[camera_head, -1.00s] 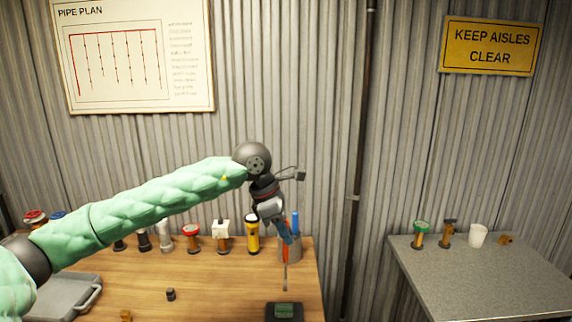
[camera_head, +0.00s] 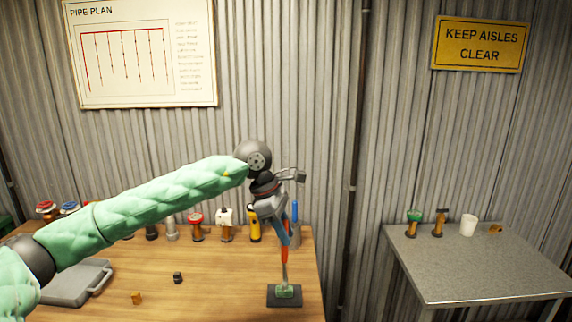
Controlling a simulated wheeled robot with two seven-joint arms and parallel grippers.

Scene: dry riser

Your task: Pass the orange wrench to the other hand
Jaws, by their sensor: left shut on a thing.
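My left gripper (camera_head: 277,212) points down above the right part of the wooden bench. It is shut on the orange wrench (camera_head: 285,254), which hangs about upright below it. The wrench's orange part shows in the middle and a thin grey end points down toward a dark pad with a green block (camera_head: 288,291). I cannot tell whether that end touches the block. The top of the wrench is hidden by the gripper. My right gripper is not in view.
A grey can (camera_head: 296,235) with a blue-handled tool (camera_head: 295,211) stands close behind the wrench. A yellow torch (camera_head: 254,224) and several valves and fittings line the bench's back. A grey case (camera_head: 77,283) lies at left. A grey table (camera_head: 470,265) stands apart at right, mostly bare.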

